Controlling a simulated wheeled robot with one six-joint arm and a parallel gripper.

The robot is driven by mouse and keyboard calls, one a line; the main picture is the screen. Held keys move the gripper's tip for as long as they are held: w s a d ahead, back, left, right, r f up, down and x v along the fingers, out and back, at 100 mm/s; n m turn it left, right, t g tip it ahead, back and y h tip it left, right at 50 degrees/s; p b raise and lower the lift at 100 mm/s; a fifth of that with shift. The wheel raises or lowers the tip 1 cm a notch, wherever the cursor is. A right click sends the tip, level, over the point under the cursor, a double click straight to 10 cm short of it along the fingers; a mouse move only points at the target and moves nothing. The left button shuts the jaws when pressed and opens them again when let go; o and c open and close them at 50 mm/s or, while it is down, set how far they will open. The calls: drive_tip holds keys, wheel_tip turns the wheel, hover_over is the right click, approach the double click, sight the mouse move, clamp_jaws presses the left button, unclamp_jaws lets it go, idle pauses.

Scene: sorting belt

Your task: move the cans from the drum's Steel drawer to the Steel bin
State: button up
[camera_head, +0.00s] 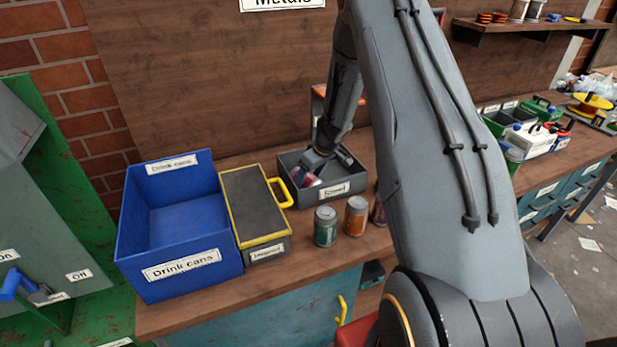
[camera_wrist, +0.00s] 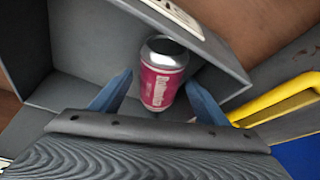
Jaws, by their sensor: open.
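A grey open-topped container (camera_head: 349,187) stands on the bench; its small label seems to read Steel. A pink-red can (camera_head: 309,180) is inside it, partly hidden by my gripper (camera_head: 317,163). In the wrist view the pink can (camera_wrist: 163,76) shows between the two blue fingers of my gripper (camera_wrist: 158,86), with its silver end toward the labelled wall. The fingers are open, one on each side of the can. A green can (camera_head: 325,227) and an orange can (camera_head: 355,216) stand upright on the bench in front. A darker can (camera_head: 378,212) is partly hidden by my arm.
A blue Drink cans bin (camera_head: 215,262) stands at the left. Beside it is a dark yellow-edged box (camera_head: 250,203) with a yellow handle (camera_head: 281,193), close to the grey container. Green crates and bottles (camera_head: 530,135) stand further right. The bench front edge lies just before the cans.

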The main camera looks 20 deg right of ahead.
drive_tip(key=shift+r, duration=0.3)
drive_tip(key=s+a+r+m+t+h+b, duration=0.1)
drive_tip(key=s+a+r+t, duration=0.15)
drive_tip(key=r, duration=0.75)
drive_tip(key=s+a+r+m+t+h, duration=0.1)
drive_tip(key=s+r, duration=0.2)
drive_tip(key=r, duration=0.7)
drive_tip(key=s+a+f+m+g, duration=0.1)
drive_tip(key=s+a, duration=0.4)
drive_tip(key=s, duration=0.7)
drive_tip(key=s+a+m+g, duration=0.1)
drive_tip(key=s+a+g, duration=0.3)
drive_tip(key=s, duration=0.9)
drive_tip(key=shift+s+a+f+g, duration=0.25)
drive_tip(key=shift+a+f+g, duration=0.1)
drive_tip(key=shift+a, duration=0.25)
drive_tip(key=shift+b, duration=0.3)
